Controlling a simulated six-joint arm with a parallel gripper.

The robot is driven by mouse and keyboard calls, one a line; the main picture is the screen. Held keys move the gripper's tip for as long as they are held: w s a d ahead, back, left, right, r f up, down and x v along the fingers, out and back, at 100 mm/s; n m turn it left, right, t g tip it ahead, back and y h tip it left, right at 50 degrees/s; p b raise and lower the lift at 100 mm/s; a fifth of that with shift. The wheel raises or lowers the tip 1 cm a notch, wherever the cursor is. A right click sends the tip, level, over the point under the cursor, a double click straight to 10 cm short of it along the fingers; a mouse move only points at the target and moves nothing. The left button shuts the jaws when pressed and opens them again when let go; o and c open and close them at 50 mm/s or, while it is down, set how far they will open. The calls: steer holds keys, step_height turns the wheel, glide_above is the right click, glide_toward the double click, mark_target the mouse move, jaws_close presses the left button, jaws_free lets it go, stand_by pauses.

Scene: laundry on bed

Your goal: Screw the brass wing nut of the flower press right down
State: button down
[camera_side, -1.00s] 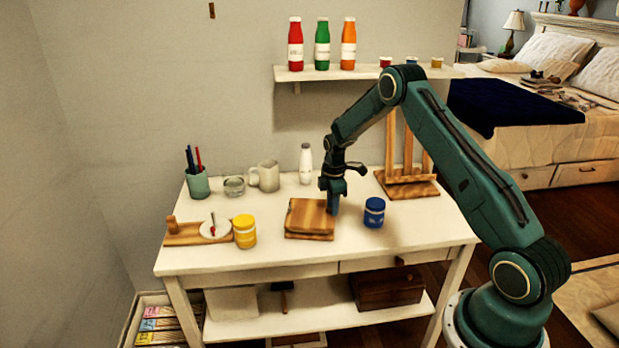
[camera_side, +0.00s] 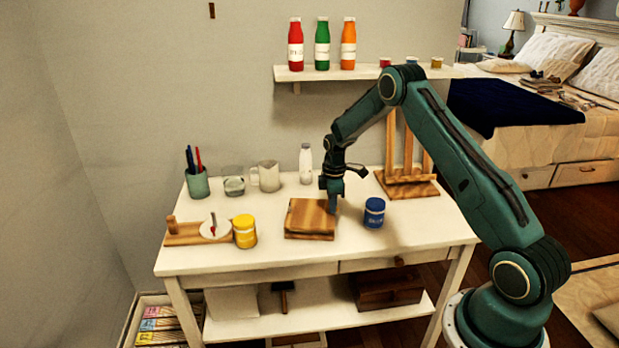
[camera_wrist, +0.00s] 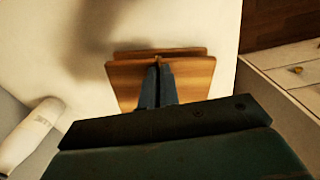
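The flower press (camera_side: 308,216), a stack of square wooden boards, lies on the white table; it also shows in the wrist view (camera_wrist: 192,82). My gripper (camera_side: 332,208) points down at the right part of the press. In the wrist view, the two blue-grey fingers (camera_wrist: 159,70) are nearly together over the board. A small tan-brass bit, seemingly the wing nut (camera_wrist: 158,59), shows at the fingertips. The fingers hide most of it, so its height on its screw cannot be seen.
A blue jar (camera_side: 374,212) stands close right of the gripper. A yellow jar (camera_side: 244,231) is to the left. A white bottle (camera_side: 305,164) and mug (camera_side: 266,176) stand behind. A wooden easel (camera_side: 408,188) is at the back right. The front table strip is clear.

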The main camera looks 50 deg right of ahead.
steer(key=m, duration=0.7)
steer(key=shift+m, duration=0.4)
steer(key=m, duration=0.4)
steer(key=shift+m, duration=0.3)
steer(key=m, duration=0.3)
steer(key=shift+m, duration=0.3)
steer(key=m, duration=1.1)
steer(key=shift+m, duration=0.4)
steer(key=m, duration=0.4)
steer(key=shift+r, duration=0.1)
